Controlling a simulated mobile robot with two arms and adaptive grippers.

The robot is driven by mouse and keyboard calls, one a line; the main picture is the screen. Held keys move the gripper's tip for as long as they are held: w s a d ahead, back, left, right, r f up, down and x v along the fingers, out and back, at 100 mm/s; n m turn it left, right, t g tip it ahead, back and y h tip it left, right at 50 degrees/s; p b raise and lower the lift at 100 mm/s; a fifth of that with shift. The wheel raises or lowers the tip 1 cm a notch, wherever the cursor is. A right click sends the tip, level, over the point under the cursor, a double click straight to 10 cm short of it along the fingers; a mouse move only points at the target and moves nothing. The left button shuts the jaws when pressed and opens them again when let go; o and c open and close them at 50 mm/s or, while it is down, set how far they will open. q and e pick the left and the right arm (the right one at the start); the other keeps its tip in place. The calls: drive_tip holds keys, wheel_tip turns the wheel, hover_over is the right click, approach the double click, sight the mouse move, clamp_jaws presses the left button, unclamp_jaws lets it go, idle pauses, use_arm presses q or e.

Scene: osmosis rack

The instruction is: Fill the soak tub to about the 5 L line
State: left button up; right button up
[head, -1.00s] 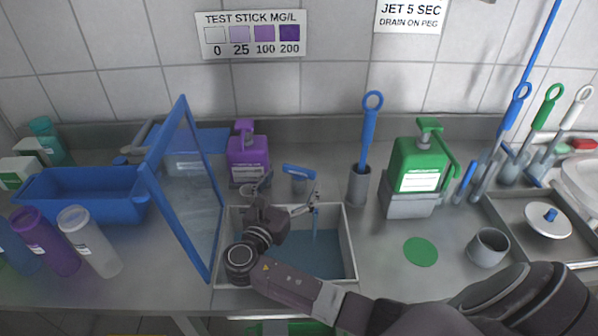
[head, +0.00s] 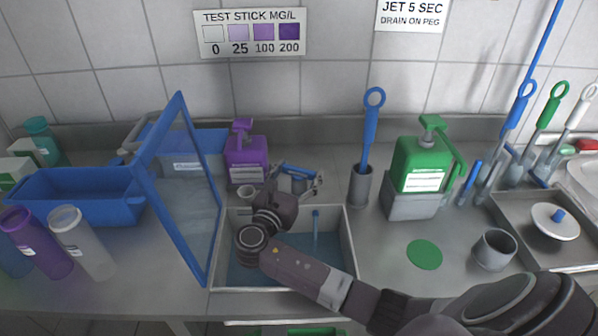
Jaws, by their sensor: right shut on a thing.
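A pale-walled tub (head: 351,250), which I take to be the soak tub, stands at the front edge of the counter with bluish water in it. Its blue-framed clear lid (head: 168,215) stands open on the left. A thin blue upright piece (head: 315,232) shows inside; no 5 L line can be read. My right gripper (head: 297,178) is above the tub's back edge, shut on the blue tap lever (head: 300,170); its fingers partly hide the lever and the grey tap body. My right arm covers the tub's front middle. My left gripper is not in view.
A purple pump bottle (head: 246,160) and a small cup stand behind the tub. A blue brush in a grey holder (head: 361,187) and a green pump bottle (head: 420,160) stand right. A blue basin (head: 75,197) and bottles are left. The counter around the green disc (head: 424,254) is mostly clear.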

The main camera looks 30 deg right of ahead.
drive_tip(key=shift+c, duration=0.7)
drive_tip(key=n+t+y+p, duration=0.1)
drive_tip(key=p, duration=0.1)
drive_tip(key=n+t+y+p, duration=0.2)
drive_tip(key=p, duration=0.1)
drive_tip(key=shift+s+r+t+p, duration=0.1)
drive_tip(key=shift+r+t+p, duration=0.15)
drive_tip(key=shift+t+p, duration=0.05)
drive_tip(key=shift+f+n+t+y+p, duration=0.25)
drive_tip(key=shift+n+t+y+p, duration=0.15)
drive_tip(key=shift+n+t+y, duration=0.8)
drive_tip(key=shift+y, duration=0.3)
drive_tip(key=shift+a, duration=0.1)
drive_tip(key=o, duration=1.2)
drive_tip(key=shift+g, duration=0.3)
drive_tip(key=shift+c, duration=0.2)
